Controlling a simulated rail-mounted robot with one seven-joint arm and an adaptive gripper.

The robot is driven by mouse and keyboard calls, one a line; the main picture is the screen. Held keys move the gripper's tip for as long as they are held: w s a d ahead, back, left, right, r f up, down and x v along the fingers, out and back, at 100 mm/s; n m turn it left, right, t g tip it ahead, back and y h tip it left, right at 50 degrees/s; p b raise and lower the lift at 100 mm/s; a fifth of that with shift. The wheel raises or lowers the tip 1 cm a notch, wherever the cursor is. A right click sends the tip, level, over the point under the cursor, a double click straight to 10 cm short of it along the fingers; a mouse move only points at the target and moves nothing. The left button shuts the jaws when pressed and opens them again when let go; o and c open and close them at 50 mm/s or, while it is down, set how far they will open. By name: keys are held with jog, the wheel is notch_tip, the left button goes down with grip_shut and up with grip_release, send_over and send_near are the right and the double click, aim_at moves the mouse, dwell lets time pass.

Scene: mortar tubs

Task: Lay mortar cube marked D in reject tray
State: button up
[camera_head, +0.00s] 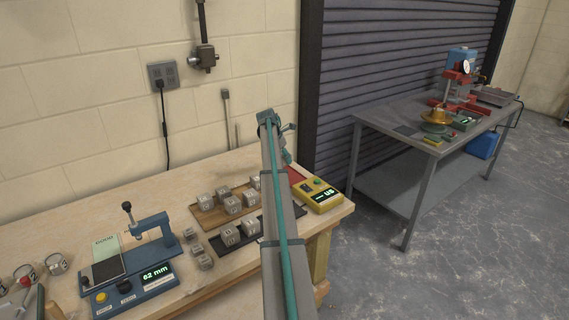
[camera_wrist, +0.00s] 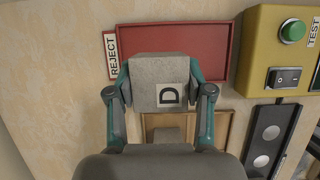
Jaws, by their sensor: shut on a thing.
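A grey mortar cube marked D (camera_wrist: 145,92) is held between the teal fingers of my gripper (camera_wrist: 159,88) in the wrist view, its letter lying sideways. The red reject tray (camera_wrist: 205,36), with a REJECT label (camera_wrist: 112,55) at its left end, lies beyond the cube. The cube overlaps the tray's near edge in this view; I cannot tell its height or whether it touches. In the head view my gripper (camera_head: 287,152) is at the bench's far right, and the red tray (camera_head: 296,175) is partly hidden by my arm. The cube is not clear there.
A yellow tester (camera_head: 319,195) stands right of the tray. A wooden board (camera_head: 208,214) and a dark board (camera_head: 234,239) with several cubes lie to the left. A blue gauge (camera_head: 130,270) and metal cups (camera_head: 57,264) stand farther left.

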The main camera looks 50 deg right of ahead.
aim_at(285, 165)
jog(key=shift+w+d+f, duration=0.25)
jog(key=shift+d+f, duration=0.2)
jog(key=shift+f, duration=0.05)
jog(key=shift+w+d+f, duration=0.25)
jog(key=shift+d+f, duration=0.15)
jog(key=shift+f, duration=0.1)
jog(key=shift+d+f+p, duration=0.15)
jog(key=shift+f+p, duration=0.9)
jog(key=shift+f, duration=0.8)
jog(key=shift+w+f, duration=0.1)
jog(key=o, duration=1.4)
jog(key=b+v, duration=0.2)
jog(key=v, duration=1)
jog(key=shift+b, duration=0.35)
